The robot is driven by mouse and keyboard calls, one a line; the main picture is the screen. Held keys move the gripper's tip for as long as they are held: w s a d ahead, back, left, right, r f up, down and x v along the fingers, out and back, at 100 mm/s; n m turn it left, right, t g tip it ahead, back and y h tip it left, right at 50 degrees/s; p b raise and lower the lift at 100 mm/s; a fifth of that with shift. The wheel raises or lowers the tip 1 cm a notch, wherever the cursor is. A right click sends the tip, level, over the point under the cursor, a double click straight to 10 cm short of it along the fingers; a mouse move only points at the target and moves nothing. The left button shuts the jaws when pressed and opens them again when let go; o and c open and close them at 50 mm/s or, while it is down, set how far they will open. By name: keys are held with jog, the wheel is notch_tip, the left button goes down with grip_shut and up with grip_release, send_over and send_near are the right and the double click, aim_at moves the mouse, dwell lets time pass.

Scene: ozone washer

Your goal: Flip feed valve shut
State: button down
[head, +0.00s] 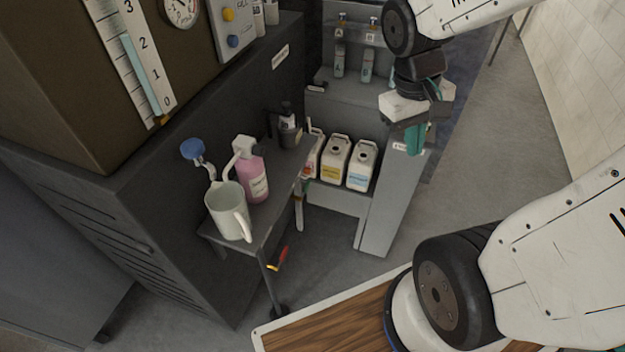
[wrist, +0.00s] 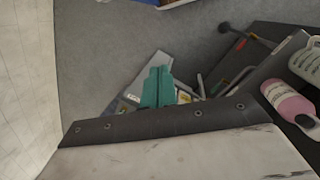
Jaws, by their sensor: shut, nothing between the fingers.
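My gripper (head: 416,138) is in the upper right of the head view, above the grey cabinet side and well right of the washer. Its teal fingers are together and empty; they also show in the wrist view (wrist: 157,87). No part is clearly marked as the feed valve. A red and yellow handle (head: 278,258) shows low beside the shelf leg, far from my gripper. A blue round knob (head: 192,150) sits on a pipe at the washer's side. I cannot tell whether either is the valve.
A side shelf (head: 276,205) holds a white mug (head: 229,212), a pink bottle (head: 251,172) and a dark bottle (head: 289,128). Jugs (head: 336,160) stand in the grey cabinet (head: 391,205). A wood-topped surface (head: 330,325) lies in front. Open floor (head: 470,140) is at right.

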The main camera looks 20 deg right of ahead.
jog(key=w+d+f+n+t+h, duration=0.1)
jog(key=w+d+f+n+h, duration=0.1)
jog(key=w+d+f, duration=0.8)
jog(key=w+a+f+n+t+y, duration=0.1)
jog(key=w+f+n+t, duration=0.1)
jog(key=f, duration=0.4)
jog(key=w+a+f+n+t+y, duration=0.1)
jog(key=w+a+f+n+y, duration=0.15)
jog(key=f, duration=0.35)
jog(key=w+a+n+t+y, duration=0.3)
jog(key=w+a+y, duration=0.2)
jog(key=a, duration=0.5)
jog(key=shift+w+a+t+y, duration=0.15)
jog(key=shift+a+t+y, duration=0.2)
jog(key=shift+y, duration=0.6)
jog(key=shift+n, duration=0.25)
